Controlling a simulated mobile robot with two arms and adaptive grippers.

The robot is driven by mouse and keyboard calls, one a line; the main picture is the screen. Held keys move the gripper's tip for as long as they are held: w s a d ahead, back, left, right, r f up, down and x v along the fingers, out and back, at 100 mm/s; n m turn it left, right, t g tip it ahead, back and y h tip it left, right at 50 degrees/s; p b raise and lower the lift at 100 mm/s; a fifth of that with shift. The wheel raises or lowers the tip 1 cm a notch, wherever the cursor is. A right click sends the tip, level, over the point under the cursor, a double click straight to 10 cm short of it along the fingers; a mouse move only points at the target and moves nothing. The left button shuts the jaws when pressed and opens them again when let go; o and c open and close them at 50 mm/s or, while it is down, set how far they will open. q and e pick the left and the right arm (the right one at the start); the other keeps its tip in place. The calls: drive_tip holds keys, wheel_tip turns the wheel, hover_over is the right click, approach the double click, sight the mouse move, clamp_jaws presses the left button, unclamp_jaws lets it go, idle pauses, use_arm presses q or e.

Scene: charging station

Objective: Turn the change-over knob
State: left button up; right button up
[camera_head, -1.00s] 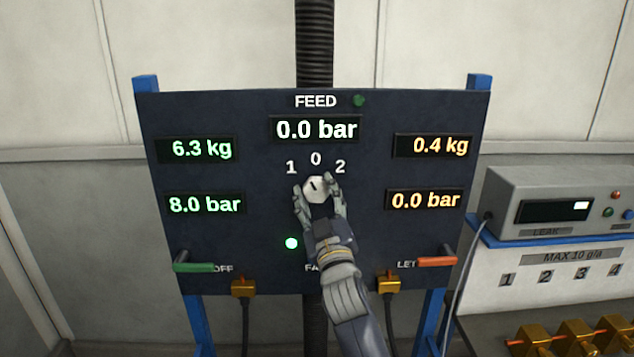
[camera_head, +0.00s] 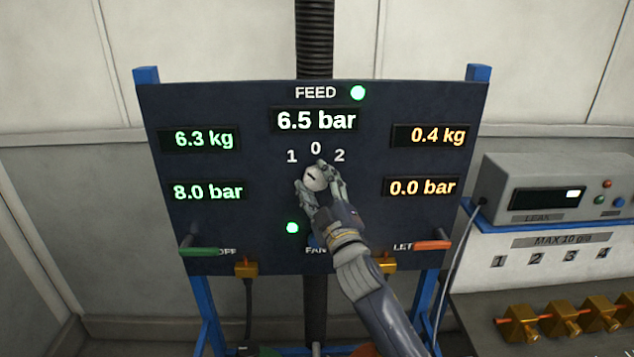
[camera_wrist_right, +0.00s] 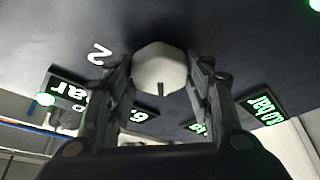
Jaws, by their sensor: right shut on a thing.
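The change-over knob (camera_head: 313,180) is a pale, many-sided knob with a dark pointer mark, in the upper middle of the dark panel (camera_head: 250,185). Its mark points up and left, toward the label 1 (camera_head: 292,156). My right gripper (camera_head: 314,177) is shut on the knob, one finger on each side, its arm coming from the lower right. In the right wrist view the knob (camera_wrist_right: 160,70) sits between both fingers (camera_wrist_right: 161,75), its mark facing down. The FEED display (camera_head: 316,120) reads 6.5 bar and the FEED lamp (camera_head: 358,93) glows green. My left gripper is not in view.
Left displays read 6.3 kg and 8.0 bar (camera_head: 208,191); right ones read 0.4 kg and 0.0 bar (camera_head: 422,187). A green lever (camera_head: 200,251) and a red-orange lever (camera_head: 432,245) stick out low on the panel. A leak tester (camera_head: 550,190) stands at right.

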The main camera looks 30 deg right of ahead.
drive_tip(key=shift+d+r, duration=0.1)
drive_tip(key=shift+d, duration=0.05)
drive_tip(key=o, duration=1.1)
drive_tip(key=shift+w+d, duration=0.1)
drive_tip(key=shift+c, duration=0.2)
drive_tip(key=shift+w+d+f, duration=0.15)
drive_tip(key=shift+f, duration=0.1)
drive_tip(key=shift+s+a, duration=0.25)
drive_tip(key=shift+s, duration=0.05)
drive_tip(key=v, duration=1.1)
drive_tip(key=shift+s, duration=0.25)
drive_tip(key=shift+f, duration=0.2)
